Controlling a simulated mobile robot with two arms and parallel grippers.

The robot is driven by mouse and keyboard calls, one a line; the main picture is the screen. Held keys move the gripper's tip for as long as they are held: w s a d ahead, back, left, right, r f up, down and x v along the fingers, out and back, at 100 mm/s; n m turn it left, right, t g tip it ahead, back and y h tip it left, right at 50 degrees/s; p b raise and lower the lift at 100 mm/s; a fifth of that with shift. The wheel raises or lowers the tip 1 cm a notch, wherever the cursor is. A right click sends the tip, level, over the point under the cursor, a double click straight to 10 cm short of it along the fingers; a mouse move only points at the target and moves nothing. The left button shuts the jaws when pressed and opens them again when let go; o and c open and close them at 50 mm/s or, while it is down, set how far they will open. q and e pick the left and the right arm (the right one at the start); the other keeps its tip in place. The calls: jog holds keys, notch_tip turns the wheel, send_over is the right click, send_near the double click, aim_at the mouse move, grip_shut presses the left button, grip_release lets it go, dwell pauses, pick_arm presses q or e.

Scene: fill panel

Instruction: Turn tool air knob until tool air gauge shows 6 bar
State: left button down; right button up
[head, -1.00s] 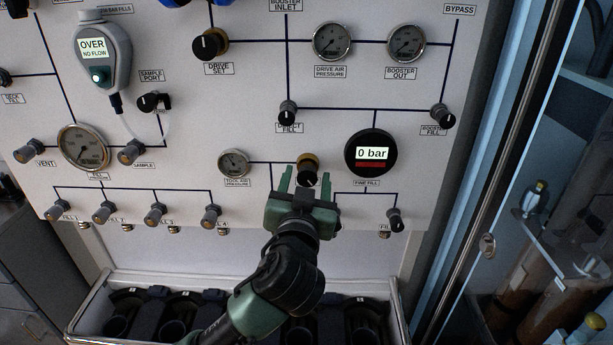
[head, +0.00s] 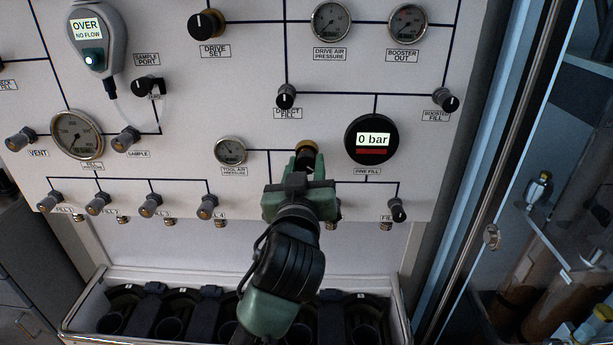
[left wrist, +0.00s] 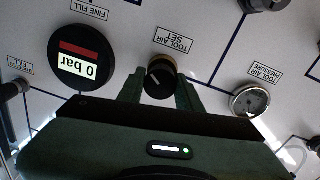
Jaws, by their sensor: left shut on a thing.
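The tool air knob, a black knob with a brass collar, sits on the panel; its brass top edge (head: 307,145) shows above my gripper. In the left wrist view the knob (left wrist: 161,76) stands between my fingers, under the label TOOL AIR SET. My left gripper (head: 305,162) is shut on the knob, and its two fingers also show in the left wrist view (left wrist: 160,92). The tool air gauge (head: 231,151) is left of the knob. It also shows in the left wrist view (left wrist: 249,100); its needle is too small to read. My right gripper is not in view.
The round fine fill display (head: 372,139) reads 0 bar, close to the right of my gripper. A row of fill knobs (head: 150,205) runs along the lower panel. A crate (head: 75,318) stands below the panel. A glass door frame (head: 470,200) is at the right.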

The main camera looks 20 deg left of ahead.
pick_arm(q)
jog(key=shift+n, duration=0.7)
jog(key=c, duration=1)
grip_release()
jog(key=shift+a, duration=0.1)
